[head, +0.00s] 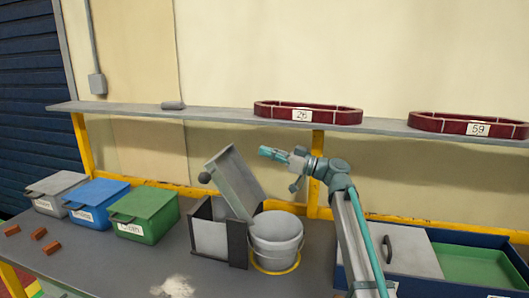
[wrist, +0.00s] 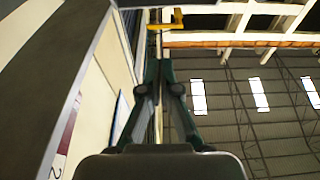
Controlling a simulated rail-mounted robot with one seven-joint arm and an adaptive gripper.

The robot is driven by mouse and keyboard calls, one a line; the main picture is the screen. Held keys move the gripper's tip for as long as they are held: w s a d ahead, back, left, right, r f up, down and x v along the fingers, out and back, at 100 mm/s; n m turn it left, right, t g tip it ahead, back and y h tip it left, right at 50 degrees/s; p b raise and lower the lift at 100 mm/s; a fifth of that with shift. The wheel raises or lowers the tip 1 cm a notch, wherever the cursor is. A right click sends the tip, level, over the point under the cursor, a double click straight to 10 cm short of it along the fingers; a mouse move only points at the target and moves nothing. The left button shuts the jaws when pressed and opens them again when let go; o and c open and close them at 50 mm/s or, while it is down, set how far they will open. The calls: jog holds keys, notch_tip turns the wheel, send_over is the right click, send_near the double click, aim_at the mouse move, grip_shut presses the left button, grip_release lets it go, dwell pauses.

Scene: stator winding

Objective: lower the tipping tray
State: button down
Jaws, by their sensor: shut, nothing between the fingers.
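The tipping tray (head: 234,182) is a grey open tray that stands steeply tilted on its dark stand (head: 217,238), its left end raised and its right end low over a grey bucket (head: 276,238). A dark round knob (head: 204,178) sits at its upper left edge. My gripper (head: 268,152) is shut and empty, above and right of the tray, below the shelf, and apart from the tray. The wrist view shows the shut fingers (wrist: 165,65) pointing up toward the ceiling; the tray is not in that view.
A shelf (head: 215,111) with red oval frames (head: 307,112) runs above the bench. Grey, blue and green lidded boxes (head: 145,213) stand at left, with several small brown blocks (head: 38,233). A blue case with a green tray (head: 478,265) stands at right.

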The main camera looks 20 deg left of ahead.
jog(key=f+p+x, duration=0.2)
jog(key=p+x, duration=0.1)
jog(key=x, duration=0.7)
jog(key=shift+a+f+p, duration=0.3)
jog(key=shift+a+p, duration=0.1)
jog(key=shift+a, duration=0.15)
jog(key=shift+f, duration=0.1)
